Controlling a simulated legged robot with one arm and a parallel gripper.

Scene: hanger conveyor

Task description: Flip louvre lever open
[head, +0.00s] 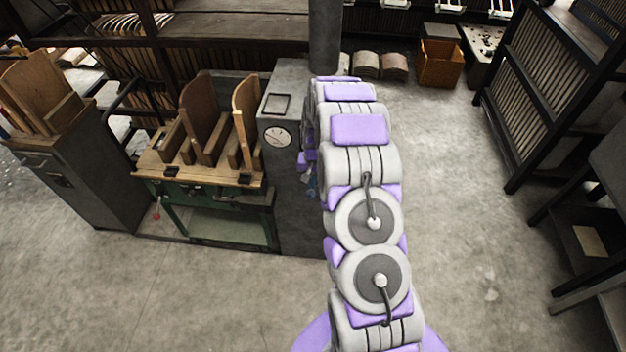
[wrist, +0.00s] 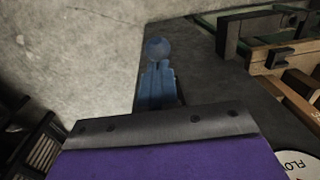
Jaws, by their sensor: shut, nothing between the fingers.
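In the wrist view a blue round knob (wrist: 157,50), which looks like the louvre lever's end, shows against the side of the grey cabinet. My gripper (wrist: 157,68) appears as two narrow blue pieces side by side, shut and empty. Its tips are at or just short of the knob; I cannot tell whether they touch. In the head view my gripper (head: 312,188) is partly hidden by my arm, close to the right side of the grey cabinet (head: 300,225). The lever's shaft and pivot are hidden, so its position cannot be read.
A dark slatted rack (head: 540,90) stands at right. The floor (head: 470,260) between is clear.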

